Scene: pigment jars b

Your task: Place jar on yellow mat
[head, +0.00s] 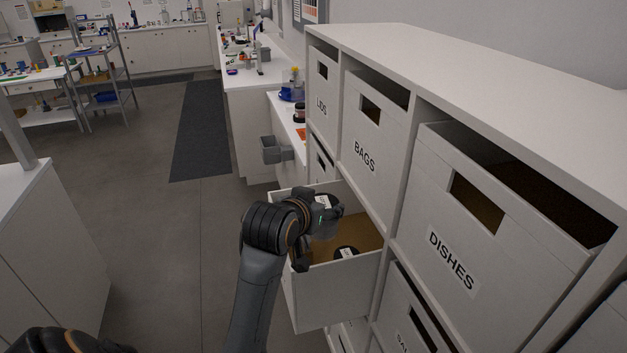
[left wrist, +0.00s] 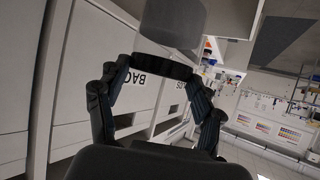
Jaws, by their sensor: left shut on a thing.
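My left gripper (head: 328,212) is over the open drawer in the head view. In the left wrist view its two fingers (left wrist: 158,95) are closed on a jar (left wrist: 172,22) with a grey, see-through body and a black band at the end nearest the palm. Another jar (head: 346,253) with a black lid and white label lies in the drawer. I cannot make out a yellow mat. My right gripper is not in view.
The open drawer (head: 335,290) juts out from a white shelf unit with bins marked LIDS, BAGS and DISHES (head: 452,262). Beyond it is a bench with a dark jar (head: 299,113), an orange item (head: 301,133) and a grey bin (head: 276,150) on its side.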

